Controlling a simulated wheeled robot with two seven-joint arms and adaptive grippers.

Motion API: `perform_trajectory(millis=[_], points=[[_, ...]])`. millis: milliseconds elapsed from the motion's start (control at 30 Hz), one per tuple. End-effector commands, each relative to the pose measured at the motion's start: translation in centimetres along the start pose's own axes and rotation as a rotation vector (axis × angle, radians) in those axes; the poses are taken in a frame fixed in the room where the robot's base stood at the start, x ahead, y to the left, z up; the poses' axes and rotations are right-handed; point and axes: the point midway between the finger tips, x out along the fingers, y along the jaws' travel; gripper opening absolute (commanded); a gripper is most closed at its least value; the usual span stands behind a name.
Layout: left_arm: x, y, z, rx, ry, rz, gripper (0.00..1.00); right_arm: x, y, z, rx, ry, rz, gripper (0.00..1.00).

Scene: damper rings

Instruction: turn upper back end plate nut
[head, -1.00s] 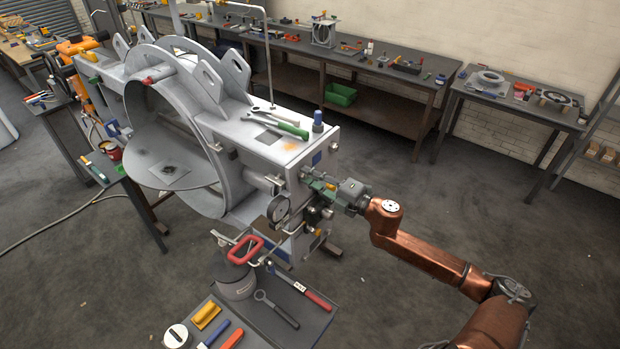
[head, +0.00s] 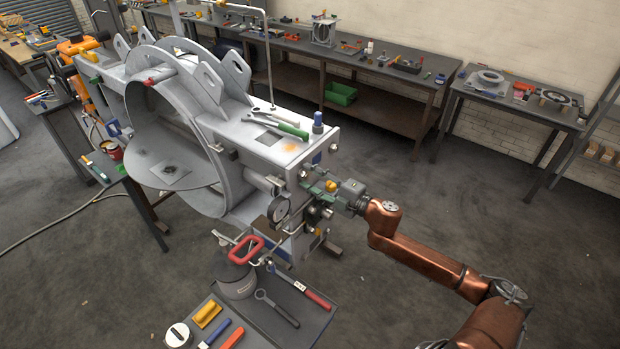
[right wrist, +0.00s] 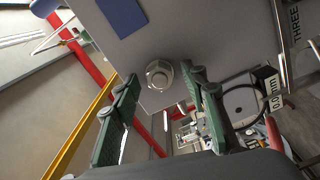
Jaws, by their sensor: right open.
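The grey housing (head: 255,150) has a flat end plate (head: 322,163) facing right, with a nut (head: 333,148) high on its back edge and another nut (head: 303,174) high on its front edge. My right gripper (head: 314,186) is open in front of this plate. In the right wrist view, a hex nut with a round washer (right wrist: 158,75) sits on the grey plate, beyond and between the green-padded fingers of the right gripper (right wrist: 159,80). The fingers are apart and hold nothing. I cannot tell which plate nut this is. My left gripper is out of view.
A blue label (right wrist: 123,15) is on the plate beside the nut. A tool cart (head: 290,318) stands below with wrenches. A green-handled tool (head: 293,130) lies on top of the housing. Floor to the right is open.

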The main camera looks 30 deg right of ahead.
Motion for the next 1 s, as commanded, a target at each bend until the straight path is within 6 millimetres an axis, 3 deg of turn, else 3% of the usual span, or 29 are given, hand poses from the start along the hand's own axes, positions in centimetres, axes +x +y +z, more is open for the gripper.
perform_trajectory(millis=[1000], points=[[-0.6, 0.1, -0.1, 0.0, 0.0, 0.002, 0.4, -2.2, 0.0, 0.0, 0.0, 0.0, 0.0, 0.4]])
